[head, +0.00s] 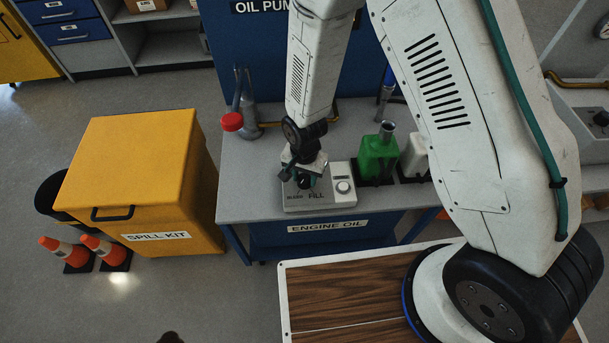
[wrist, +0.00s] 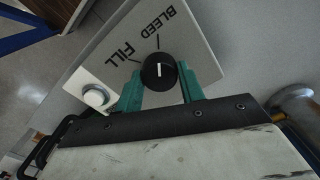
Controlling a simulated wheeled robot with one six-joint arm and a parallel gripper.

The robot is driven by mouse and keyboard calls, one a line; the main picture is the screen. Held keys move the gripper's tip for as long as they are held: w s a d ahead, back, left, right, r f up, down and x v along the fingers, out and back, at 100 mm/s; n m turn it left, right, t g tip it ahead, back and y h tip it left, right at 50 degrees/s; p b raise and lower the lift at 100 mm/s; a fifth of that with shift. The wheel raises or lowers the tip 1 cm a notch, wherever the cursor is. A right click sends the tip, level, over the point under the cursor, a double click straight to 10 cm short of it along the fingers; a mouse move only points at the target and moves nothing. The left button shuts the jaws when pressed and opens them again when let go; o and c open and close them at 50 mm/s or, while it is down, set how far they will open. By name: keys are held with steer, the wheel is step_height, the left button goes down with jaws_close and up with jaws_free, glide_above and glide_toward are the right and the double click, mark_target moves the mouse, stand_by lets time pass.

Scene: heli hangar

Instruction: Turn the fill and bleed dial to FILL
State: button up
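The fill and bleed dial is a round black knob (wrist: 158,72) with a white pointer line, on a light grey panel (wrist: 200,50). In the wrist view its line points up at the tick by BLEED, and the FILL tick lies to its left. My gripper (wrist: 160,82) has two teal fingers spread apart, one on each side of the knob's near part. Whether they touch it is not clear. In the head view my gripper (head: 307,180) is over the panel box (head: 320,204), and hides the dial there.
A yellow spill kit bin (head: 140,175) is left of the bench.

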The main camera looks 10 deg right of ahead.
steer(key=c, duration=0.3)
steer(key=n, duration=1)
steer(key=shift+n, duration=1.9)
